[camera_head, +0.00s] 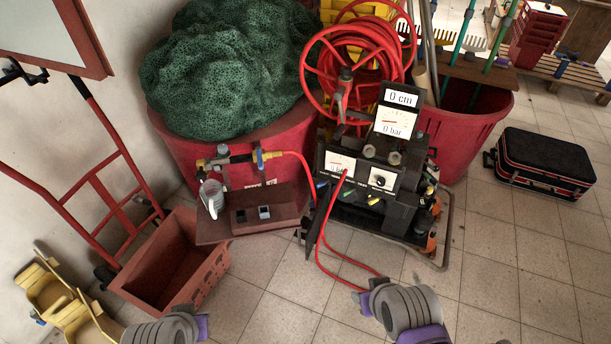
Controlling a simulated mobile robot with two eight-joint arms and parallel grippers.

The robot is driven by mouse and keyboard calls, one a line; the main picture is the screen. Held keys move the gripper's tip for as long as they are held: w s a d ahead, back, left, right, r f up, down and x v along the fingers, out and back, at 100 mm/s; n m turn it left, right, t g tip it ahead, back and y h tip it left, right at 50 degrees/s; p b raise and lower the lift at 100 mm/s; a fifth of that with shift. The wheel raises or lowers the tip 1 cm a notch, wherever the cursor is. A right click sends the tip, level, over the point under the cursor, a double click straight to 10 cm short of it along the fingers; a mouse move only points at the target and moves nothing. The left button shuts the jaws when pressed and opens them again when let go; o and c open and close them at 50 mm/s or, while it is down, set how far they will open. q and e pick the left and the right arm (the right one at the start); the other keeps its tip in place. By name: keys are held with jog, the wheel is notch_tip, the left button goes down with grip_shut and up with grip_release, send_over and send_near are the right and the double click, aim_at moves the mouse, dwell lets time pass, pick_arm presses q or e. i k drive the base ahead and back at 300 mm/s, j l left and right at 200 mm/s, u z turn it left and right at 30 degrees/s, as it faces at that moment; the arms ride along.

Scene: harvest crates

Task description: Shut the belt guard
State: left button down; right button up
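A black machine (372,185) with dials and a "0 cm" and "0 bar" display stands on the tiled floor in the middle. A dark flat panel (317,226) stands out at its lower left front; it may be the belt guard, but I cannot tell for sure. My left gripper (165,329) is at the bottom edge, left of centre, far from the machine. My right gripper (368,291) is low in front of the machine, apart from it. Both show as grey ribbed parts with purple pieces; their finger openings are not clear.
A brown tray (225,227) with a pump fitting is left of the machine. A red-brown crate (213,273) stands further left. A black case (545,165) lies right; floor between is clear.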

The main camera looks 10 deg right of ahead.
aim_at(325, 197)
jog(key=i+j+z, duration=0.1)
jog(key=z, duration=0.4)
jog(key=j+z, duration=0.15)
jog(key=z, duration=0.35)
jog(key=i+j+z, duration=0.1)
jog(key=j+z, duration=0.15)
jog(key=j, duration=0.25)
jog(key=i+j+z, duration=0.1)
jog(key=j+z, duration=0.15)
jog(key=j, duration=1.15)
jog(key=i+z, duration=0.05)
